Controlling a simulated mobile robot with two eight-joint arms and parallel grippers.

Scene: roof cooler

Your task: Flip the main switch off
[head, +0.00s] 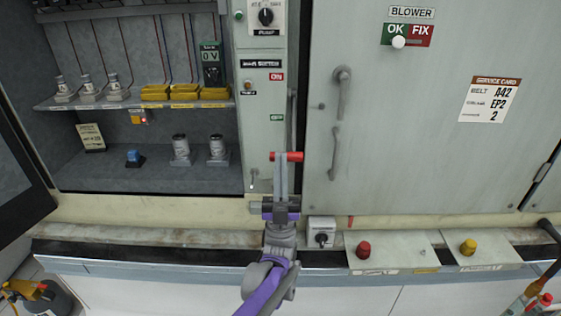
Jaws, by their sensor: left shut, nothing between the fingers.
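The main switch appears to be the lever with a red grip (296,156) on the narrow grey panel (262,140) in the middle of the head view. A grey bar runs upward above the grip along the panel's right edge. The grip sits low, below a red label (276,76) that seems to read ON and a small green label (277,117) too small to read surely. My left gripper (281,162) is shut and points up at the panel. Its fingertips overlap the red grip in the picture; I cannot tell whether they touch. My right gripper is not in view.
A rotary knob (265,16) is above on the panel. An open cabinet with shelves (160,170) is to the left, a closed blower door (430,150) to the right. A ledge below carries a small black-knobbed switch box (321,224) and boxes with red (363,250) and yellow (467,247) buttons.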

